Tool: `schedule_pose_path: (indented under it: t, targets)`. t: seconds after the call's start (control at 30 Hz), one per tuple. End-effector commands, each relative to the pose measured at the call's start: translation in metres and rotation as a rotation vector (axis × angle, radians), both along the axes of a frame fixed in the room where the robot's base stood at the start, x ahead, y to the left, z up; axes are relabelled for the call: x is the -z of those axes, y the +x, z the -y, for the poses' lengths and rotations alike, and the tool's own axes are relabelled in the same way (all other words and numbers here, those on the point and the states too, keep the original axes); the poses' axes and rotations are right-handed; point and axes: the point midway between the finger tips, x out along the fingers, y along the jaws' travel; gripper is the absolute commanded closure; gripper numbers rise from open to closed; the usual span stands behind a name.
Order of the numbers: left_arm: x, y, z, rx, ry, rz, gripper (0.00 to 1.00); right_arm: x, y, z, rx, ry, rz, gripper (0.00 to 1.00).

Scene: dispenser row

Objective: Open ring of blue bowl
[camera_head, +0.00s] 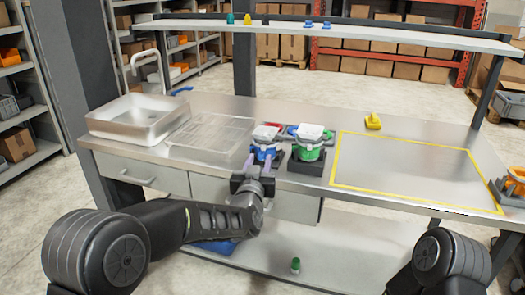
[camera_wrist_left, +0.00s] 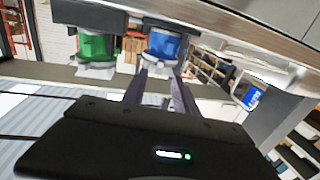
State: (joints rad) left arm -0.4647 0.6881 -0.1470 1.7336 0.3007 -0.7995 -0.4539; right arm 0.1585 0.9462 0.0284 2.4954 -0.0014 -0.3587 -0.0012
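The blue bowl (camera_head: 264,153) is in a dispenser unit with a red and white top, near the front edge of the bench. In the left wrist view, which is tilted, the blue bowl (camera_wrist_left: 165,45) shows just past my fingertips. My left gripper (camera_head: 260,162) is in front of the bowl, and its fingers partly cover it. In the left wrist view the left gripper (camera_wrist_left: 160,78) has its fingers apart with nothing held between them. Whether the fingertips touch the ring cannot be told. My right gripper is out of view.
A green dispenser (camera_head: 307,150) stands close on the right of the blue one. A sink (camera_head: 140,118) and a clear tray (camera_head: 210,135) are to the left. A yellow object (camera_head: 373,121) lies behind the yellow-outlined area (camera_head: 400,168), which is clear. A shelf (camera_head: 340,31) spans above.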

Motion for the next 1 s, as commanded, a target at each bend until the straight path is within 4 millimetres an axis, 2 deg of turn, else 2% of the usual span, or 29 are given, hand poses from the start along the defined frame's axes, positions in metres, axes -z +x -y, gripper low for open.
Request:
schedule_pose_path:
  t: [0.3, 0.43, 0.8, 1.0]
  targets:
    - [0.000, 0.046, 0.006, -0.001, 0.001, 0.000, 0.65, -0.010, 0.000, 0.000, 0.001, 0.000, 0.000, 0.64]
    - [0.000, 0.058, 0.008, 0.000, 0.001, 0.000, 0.65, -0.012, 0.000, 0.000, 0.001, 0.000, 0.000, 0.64]
    - [0.000, 0.064, 0.009, 0.001, 0.000, 0.000, 0.65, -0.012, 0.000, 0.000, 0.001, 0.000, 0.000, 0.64]
    - [0.000, 0.064, 0.009, 0.001, 0.000, 0.000, 0.81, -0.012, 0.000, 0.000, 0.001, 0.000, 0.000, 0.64]
